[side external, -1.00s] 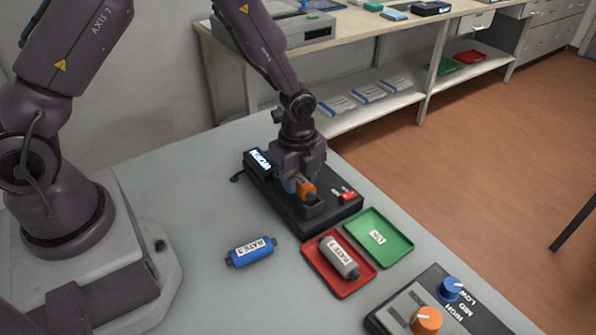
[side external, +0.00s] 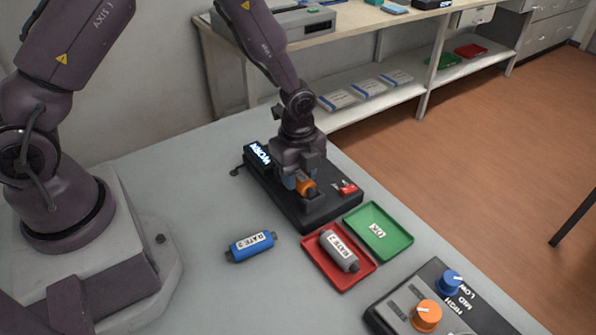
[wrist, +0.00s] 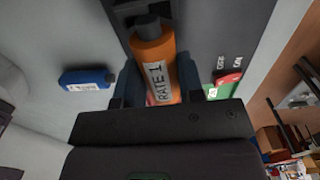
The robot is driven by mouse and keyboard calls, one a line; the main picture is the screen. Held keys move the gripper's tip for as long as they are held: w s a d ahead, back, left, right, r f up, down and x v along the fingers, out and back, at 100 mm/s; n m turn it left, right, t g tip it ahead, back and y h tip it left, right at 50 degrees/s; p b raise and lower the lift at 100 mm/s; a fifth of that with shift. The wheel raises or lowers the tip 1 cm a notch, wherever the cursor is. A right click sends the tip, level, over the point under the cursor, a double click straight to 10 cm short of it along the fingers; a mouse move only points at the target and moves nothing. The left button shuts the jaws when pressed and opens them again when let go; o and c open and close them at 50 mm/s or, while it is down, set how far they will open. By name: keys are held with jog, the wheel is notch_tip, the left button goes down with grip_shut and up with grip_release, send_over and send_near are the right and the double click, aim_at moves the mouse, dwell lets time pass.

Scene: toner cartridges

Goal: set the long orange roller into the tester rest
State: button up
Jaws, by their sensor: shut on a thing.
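The orange roller (side external: 306,187) is between the fingers of my gripper (side external: 301,180), over the black tester (side external: 331,211). In the wrist view the orange roller (wrist: 153,62) carries a label reading RATE 1 and lies between both fingers (wrist: 156,84), with its dark end cap toward the tester's rest (wrist: 130,10). My gripper is shut on the roller. The roller sits low at the rest, but I cannot tell whether it touches it. The tester's display (side external: 258,153) reads WORN.
A blue roller (side external: 251,246) lies on the table at left of the trays. A grey roller (side external: 339,251) lies in the red tray (side external: 348,287). The green OK tray (side external: 393,243) is empty. A control box with knobs (side external: 426,315) stands at the front right. A red switch (side external: 347,188) is on the tester.

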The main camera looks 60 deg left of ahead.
jog(key=shift+f, duration=0.6)
dwell(1.1)
jog(key=o, duration=1)
jog(key=shift+r, duration=2.35)
